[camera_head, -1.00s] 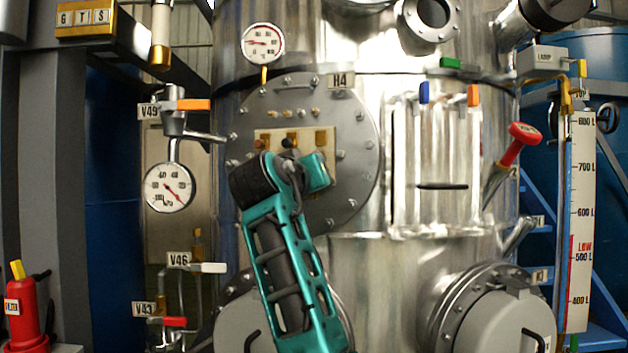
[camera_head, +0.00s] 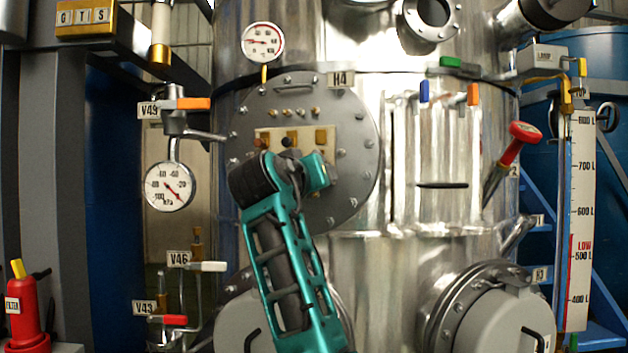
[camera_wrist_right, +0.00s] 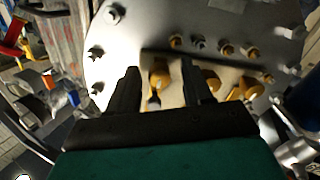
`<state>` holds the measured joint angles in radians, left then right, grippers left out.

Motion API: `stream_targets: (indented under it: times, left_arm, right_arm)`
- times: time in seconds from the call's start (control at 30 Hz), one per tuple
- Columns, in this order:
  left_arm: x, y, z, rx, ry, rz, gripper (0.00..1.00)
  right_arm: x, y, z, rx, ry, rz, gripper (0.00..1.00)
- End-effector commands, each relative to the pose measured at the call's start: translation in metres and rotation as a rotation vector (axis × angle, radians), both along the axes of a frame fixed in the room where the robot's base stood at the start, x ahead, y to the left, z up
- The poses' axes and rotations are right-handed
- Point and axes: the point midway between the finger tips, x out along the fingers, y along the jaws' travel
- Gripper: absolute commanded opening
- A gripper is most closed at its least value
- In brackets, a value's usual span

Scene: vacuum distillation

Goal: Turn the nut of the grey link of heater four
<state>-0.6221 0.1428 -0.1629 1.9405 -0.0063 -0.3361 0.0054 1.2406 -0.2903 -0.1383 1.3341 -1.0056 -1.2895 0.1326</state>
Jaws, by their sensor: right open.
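Heater four's round grey flange (camera_head: 355,165), labelled H4 (camera_head: 341,80), carries a pale panel (camera_head: 332,146) with several brass nuts, one being the right-hand nut (camera_head: 321,136). My right arm's teal hand covers the lower panel in the head view, and its fingertips are hidden there. In the right wrist view my right gripper (camera_wrist_right: 162,84) is open, with its two dark fingers pointing at the panel. A brass nut (camera_wrist_right: 158,76) shows between the fingers, with a small dark piece below it. I cannot tell which link is the grey one. My left gripper is not in view.
Bolts ring the flange. A pressure gauge (camera_head: 263,42) stands above it, and another gauge (camera_head: 169,186) is at left below the orange-handled valve V49 (camera_head: 193,104). A red-handled valve (camera_head: 524,132) and a level scale (camera_head: 581,220) are at right.

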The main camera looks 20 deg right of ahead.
Motion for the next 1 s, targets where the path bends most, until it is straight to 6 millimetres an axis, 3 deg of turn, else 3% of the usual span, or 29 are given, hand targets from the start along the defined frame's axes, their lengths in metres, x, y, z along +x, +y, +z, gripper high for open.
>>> stream_targets:
  times: [0.27,0.7,1.0]
  left_arm:
    - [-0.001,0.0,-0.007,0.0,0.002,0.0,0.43]
    - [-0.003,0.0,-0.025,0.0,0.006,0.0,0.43]
    - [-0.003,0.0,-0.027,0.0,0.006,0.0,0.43]
  right_arm:
    - [-0.015,0.012,-0.001,0.0,-0.004,0.003,0.5]
    - [-0.089,0.064,0.0,-0.001,-0.003,0.0,0.5]
    - [-0.105,0.076,0.0,0.001,0.001,0.0,0.5]
